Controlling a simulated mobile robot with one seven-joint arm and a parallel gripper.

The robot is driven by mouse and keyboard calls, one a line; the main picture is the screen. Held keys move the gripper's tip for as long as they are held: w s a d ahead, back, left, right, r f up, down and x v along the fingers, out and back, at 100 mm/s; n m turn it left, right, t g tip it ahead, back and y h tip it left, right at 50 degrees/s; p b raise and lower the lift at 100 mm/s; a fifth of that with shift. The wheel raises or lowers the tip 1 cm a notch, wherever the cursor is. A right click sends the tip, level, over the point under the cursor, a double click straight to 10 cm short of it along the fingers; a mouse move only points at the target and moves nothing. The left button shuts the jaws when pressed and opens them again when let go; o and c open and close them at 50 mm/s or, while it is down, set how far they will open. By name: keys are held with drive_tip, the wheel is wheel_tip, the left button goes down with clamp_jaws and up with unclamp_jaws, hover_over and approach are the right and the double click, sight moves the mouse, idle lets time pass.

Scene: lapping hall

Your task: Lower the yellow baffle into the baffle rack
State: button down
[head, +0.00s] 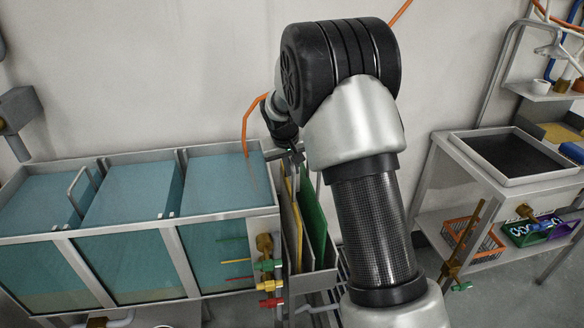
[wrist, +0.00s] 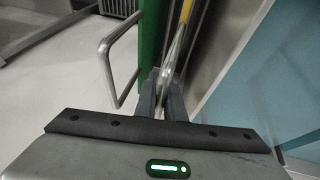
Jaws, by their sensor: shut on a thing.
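The yellow baffle (head: 292,204) stands upright, edge-on, at the baffle rack (head: 314,284), a narrow grey holder beside the tank. Its lower part is hidden by the rack's front, so I cannot tell how deep it sits. A green baffle (head: 312,214) stands just right of the yellow one and also shows in the wrist view (wrist: 151,40).
The blue-water tank (head: 126,223) is close on the left, with valves (head: 266,265) at its near corner. A metal handle (wrist: 108,65) stands left of the fingers in the wrist view. A steel bench (head: 447,147) with a dark tray is on the right.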

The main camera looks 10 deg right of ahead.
drive_tip(key=shift+f+b, duration=0.4)
drive_tip(key=shift+f, duration=0.05)
idle(0.3)
drive_tip(key=c, duration=1.8)
unclamp_jaws()
drive_tip(key=shift+o, duration=0.2)
drive_tip(key=s+d+f+p+v, duration=0.1)
drive_tip(key=s+p+v, duration=0.1)
drive_tip(key=v, duration=1)
drive_tip(key=s+d+p+v, duration=0.1)
drive_tip(key=s+d+v, duration=0.1)
drive_tip(key=v, duration=1)
drive_tip(key=s+t+y, duration=0.1)
drive_tip(key=s+y, duration=0.1)
drive_tip(key=s, duration=2.4)
wheel_tip(320, 180, up, 20)
drive_tip(key=p, duration=2)
drive_tip(key=shift+w+d, duration=0.25)
drive_tip(key=shift+d, duration=0.15)
